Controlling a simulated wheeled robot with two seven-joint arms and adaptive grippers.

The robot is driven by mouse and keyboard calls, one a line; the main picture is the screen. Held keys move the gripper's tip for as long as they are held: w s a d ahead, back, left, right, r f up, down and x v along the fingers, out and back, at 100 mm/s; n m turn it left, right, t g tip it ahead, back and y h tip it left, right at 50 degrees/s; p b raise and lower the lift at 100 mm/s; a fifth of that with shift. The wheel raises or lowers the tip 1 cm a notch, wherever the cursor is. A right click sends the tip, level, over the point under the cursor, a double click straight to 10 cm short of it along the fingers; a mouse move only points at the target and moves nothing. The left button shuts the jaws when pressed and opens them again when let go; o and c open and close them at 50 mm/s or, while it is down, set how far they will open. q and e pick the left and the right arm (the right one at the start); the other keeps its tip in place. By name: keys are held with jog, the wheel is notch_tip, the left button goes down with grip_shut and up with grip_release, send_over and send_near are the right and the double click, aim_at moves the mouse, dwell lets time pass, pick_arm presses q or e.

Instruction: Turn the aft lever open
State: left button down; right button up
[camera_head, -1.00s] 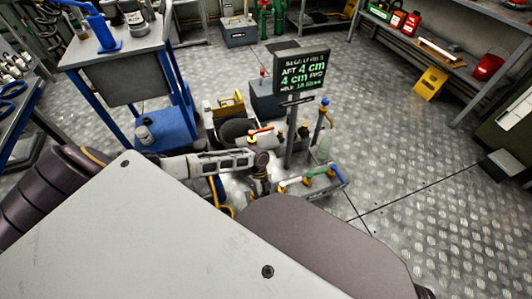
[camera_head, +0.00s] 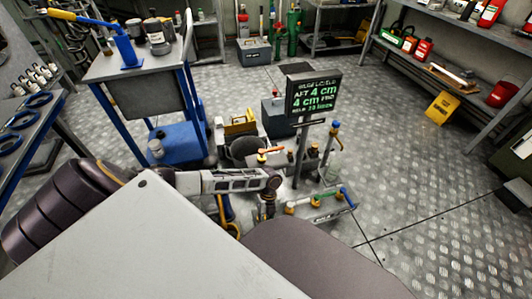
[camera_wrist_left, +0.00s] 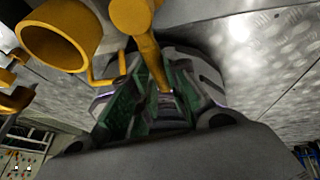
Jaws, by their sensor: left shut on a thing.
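In the left wrist view, my left gripper (camera_wrist_left: 152,100) has its green-padded fingers closed around a yellow lever or stem (camera_wrist_left: 150,62). It runs up from between the fingers to a round yellow knob. The fingertips are hidden there. Which handle is the aft lever I cannot tell. My right gripper is out of view.
A wide yellow pipe ring (camera_wrist_left: 55,35) is close to the left gripper. A blue-framed cart (camera_head: 140,65) stands to the left. A yellow floor sign (camera_head: 442,107) and shelves are at the right. Bare metal floor (camera_head: 400,180) lies right of the manifold.

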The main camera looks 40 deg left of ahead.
pick_arm(q)
jog(key=c, duration=1.4)
grip_release()
jog(key=shift+s, duration=0.1)
jog(key=shift+r, duration=0.1)
jog(key=shift+v, duration=5.9)
